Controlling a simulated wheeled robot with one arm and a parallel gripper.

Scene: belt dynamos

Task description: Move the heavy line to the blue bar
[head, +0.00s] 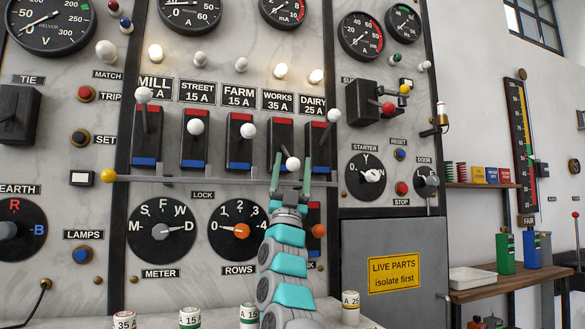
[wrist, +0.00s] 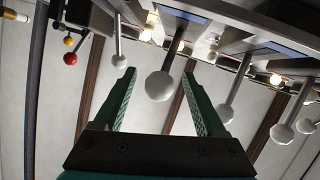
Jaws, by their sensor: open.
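The works switch (head: 280,133), labelled 35 A, the highest rating in the row, has a red bar (head: 280,119) on top. Its lower end is mostly hidden behind my gripper. Its lever ends in a white knob (head: 293,164), lower than the street knob (head: 196,127) and farm knob (head: 247,130). My gripper (head: 291,160) is open, with its two green fingers on either side of the works knob. In the wrist view a white knob (wrist: 160,86) shows between the fingers, with gaps on both sides. I cannot tell contact or depth exactly.
The mill knob (head: 143,95) and dairy knob (head: 334,115) stand higher, close on both sides of the row. A thin lock rod (head: 190,180) with a yellow end knob (head: 108,176) crosses below the switches. Dials sit under it.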

